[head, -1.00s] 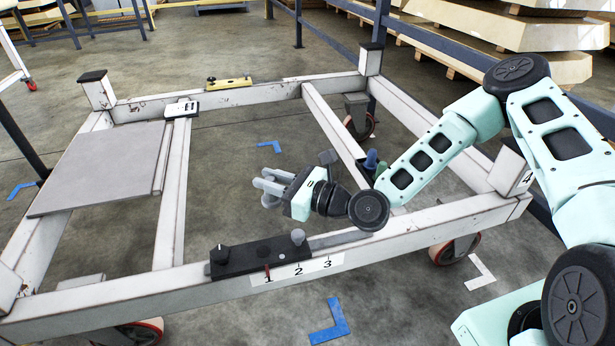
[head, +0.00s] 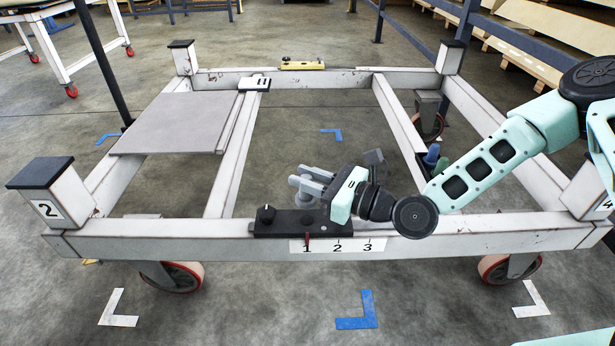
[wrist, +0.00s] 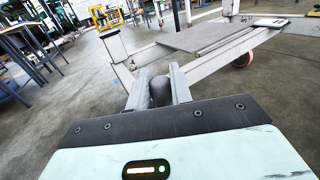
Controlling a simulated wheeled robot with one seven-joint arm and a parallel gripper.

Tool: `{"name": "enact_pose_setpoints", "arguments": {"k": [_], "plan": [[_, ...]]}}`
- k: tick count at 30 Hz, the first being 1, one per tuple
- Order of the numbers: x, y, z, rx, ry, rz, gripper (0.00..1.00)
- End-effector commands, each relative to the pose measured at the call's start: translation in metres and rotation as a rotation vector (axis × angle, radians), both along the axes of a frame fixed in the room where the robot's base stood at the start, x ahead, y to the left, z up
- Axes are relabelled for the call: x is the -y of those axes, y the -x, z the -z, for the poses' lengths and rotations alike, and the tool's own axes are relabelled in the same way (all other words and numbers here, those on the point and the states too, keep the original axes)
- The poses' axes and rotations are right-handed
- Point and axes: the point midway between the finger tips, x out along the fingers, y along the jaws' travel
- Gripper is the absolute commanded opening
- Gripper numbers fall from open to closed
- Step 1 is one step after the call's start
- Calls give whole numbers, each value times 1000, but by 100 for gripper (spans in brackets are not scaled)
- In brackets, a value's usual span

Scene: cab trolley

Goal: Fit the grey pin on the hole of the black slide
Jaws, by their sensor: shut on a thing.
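The black slide (head: 285,226) lies on top of the trolley's near rail, with a black knob (head: 265,213) at its left end. My gripper (head: 306,184) appears above and behind the slide in the head view, its fingers pointing left. It is shut on the grey pin; the pin's dark grey rounded end (wrist: 159,90) shows between the two fingers in the wrist view. I cannot make out the hole clearly.
A white label (head: 338,247) with marks 1, 2 and 3 is on the rail; a red pointer stands at 1. A grey plate (head: 175,122) lies on the frame at left. A yellow piece (head: 303,65) sits on the far rail. The trolley's middle is open.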

Motion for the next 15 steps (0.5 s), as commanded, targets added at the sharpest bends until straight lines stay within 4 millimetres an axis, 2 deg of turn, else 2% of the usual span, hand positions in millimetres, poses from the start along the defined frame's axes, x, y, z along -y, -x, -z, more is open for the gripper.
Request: {"name": "enact_pose_setpoints", "arguments": {"k": [1,15], "plan": [[0,0,7,1,0,0,0],[0,0,37,0,-1,1,0]]}}
